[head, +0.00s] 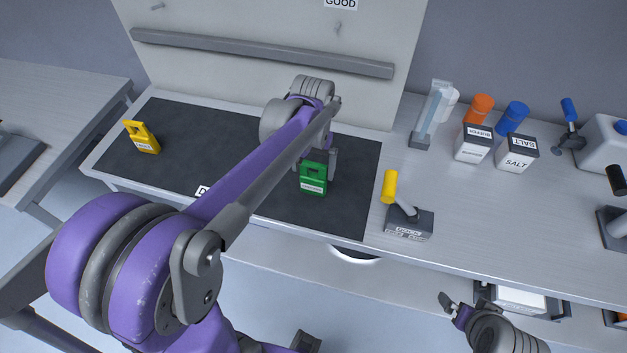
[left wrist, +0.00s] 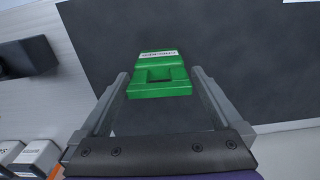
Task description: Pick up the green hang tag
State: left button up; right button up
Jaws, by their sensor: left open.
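The green hang tag (head: 313,181) stands on the dark mat (head: 345,215), near its right part. It has a handle opening at the top and a white label on its face. My left gripper (head: 320,160) is open at the tag's top, partly hidden by my own arm. In the left wrist view the green tag (left wrist: 160,82) lies between the two open fingers (left wrist: 160,76), with a gap on each side. My right gripper (head: 462,303) is low at the right, in front of the table edge, apart from the tag; its jaw opening is unclear.
A yellow tag (head: 141,137) stands at the mat's left end. Right of the mat are a grey block with a yellow-handled lever (head: 408,222), labelled salt containers (head: 517,152) and a clear upright holder (head: 432,115). A grey rail (head: 260,52) runs along the back panel.

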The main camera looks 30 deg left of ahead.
aim_at(314, 175)
pick_arm(q)
notch_tip(314, 175, down, 4)
jog(key=shift+w+r, duration=0.1)
jog(key=shift+w, duration=0.05)
jog(key=c, duration=1.1)
